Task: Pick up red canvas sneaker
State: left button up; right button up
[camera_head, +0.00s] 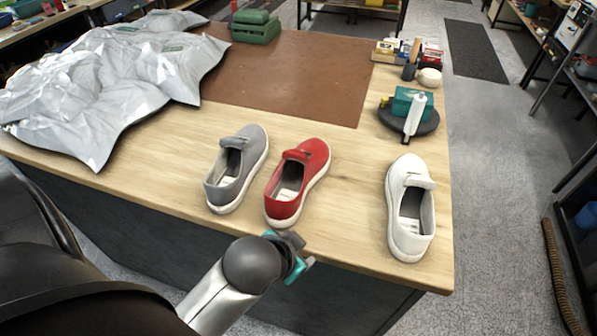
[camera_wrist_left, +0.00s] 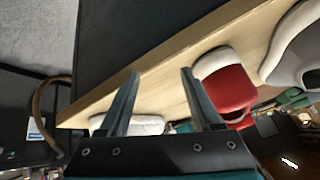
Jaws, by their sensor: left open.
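The red canvas sneaker (camera_head: 284,203) lies upright on the wooden table near its front edge, between a grey sneaker (camera_head: 222,193) and a white sneaker (camera_head: 405,237). My left gripper (camera_head: 291,254) is open and empty just off the front edge, close to the red sneaker's heel and not touching it. In the left wrist view, the open fingers (camera_wrist_left: 160,75) have nothing between them. There the red sneaker (camera_wrist_left: 231,90) is right of the fingers, partly covered by one, with the grey sneaker (camera_wrist_left: 298,52) beyond. My right gripper is not in view.
The table (camera_head: 350,210) has bare wood between the red and white sneakers. A brown mat (camera_head: 300,82) lies behind the sneakers. Crumpled silver sheeting (camera_head: 90,85) covers the left side. A dark round stand (camera_head: 425,126) with a teal box and white bottle stands at the right.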

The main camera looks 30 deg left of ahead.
pick_arm(q)
jog(key=w+r+m+t, duration=0.3)
jog(key=w+r+t, duration=0.3)
jog(key=w+r, duration=0.5)
jog(key=w+d+r+m+t+h, duration=0.2)
jog(key=r+m+t, duration=0.2)
jog(key=r, duration=0.4)
jog(key=w+d+r+m+t+h, duration=0.2)
jog(key=w+r+m+t, duration=0.15)
jog(key=r, duration=0.35)
jog(key=s+d+r+m+g+h, duration=0.35)
jog(key=d+r+m+h, duration=0.6)
jog(key=m+h, duration=0.5)
jog(key=s+d+f+m+g+h, duration=0.2)
jog(key=s+d+m+g, duration=0.4)
jog(key=m+g, duration=0.85)
jog(key=m+y, duration=1)
jog(key=y, duration=1)
send_near(299, 154)
jog(key=shift+n+t, duration=0.25)
jog(key=shift+t, duration=0.2)
jog(key=shift+s+x, duration=0.2)
jog(key=shift+x, duration=2.15)
jog(key=shift+s+x, duration=0.2)
jog(key=shift+x, duration=2.15)
jog(key=shift+f, duration=0.15)
